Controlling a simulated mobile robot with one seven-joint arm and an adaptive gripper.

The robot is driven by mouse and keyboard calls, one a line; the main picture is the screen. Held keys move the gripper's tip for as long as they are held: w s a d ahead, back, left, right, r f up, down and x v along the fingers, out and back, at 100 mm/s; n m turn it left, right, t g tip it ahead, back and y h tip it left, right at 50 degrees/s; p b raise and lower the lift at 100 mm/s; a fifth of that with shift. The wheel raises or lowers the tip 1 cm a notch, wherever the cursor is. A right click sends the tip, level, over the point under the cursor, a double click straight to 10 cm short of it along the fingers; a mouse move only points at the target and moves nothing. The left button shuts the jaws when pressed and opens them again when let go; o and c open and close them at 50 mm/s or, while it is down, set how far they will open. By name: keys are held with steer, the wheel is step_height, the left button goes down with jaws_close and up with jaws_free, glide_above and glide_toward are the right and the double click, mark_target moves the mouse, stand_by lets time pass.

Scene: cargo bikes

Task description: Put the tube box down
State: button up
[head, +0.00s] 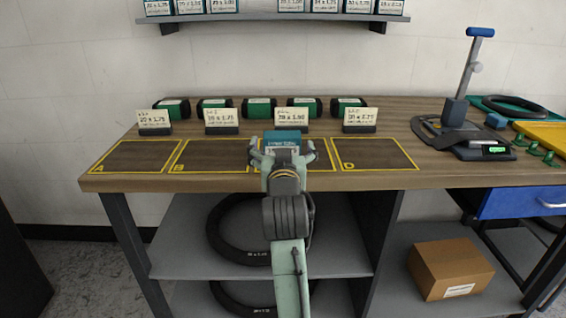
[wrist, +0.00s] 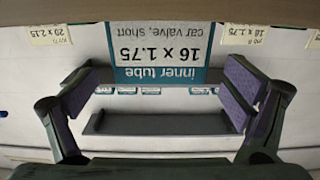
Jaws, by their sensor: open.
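The tube box (head: 282,137) is teal and white and stands in the marked bay between B and D on the bench. In the wrist view it appears upside down, and its label (wrist: 160,45) reads inner tube 16 x 1.75, car valve, short. My gripper (head: 284,153) is at the front of this bay, facing the box. Its two purple-padded fingers are spread, with a visible gap on each side of the box. The bay's own letter is hidden behind my arm.
Bays A (head: 134,156), B (head: 208,156) and D (head: 376,154) are empty. Tyres lie on the shelf below.

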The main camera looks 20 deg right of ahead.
steer(key=b+v, duration=0.7)
steer(key=v, duration=0.2)
steer(key=shift+s+a+b, duration=0.15)
steer(key=shift+s+b, duration=0.2)
steer(key=shift+b, duration=0.05)
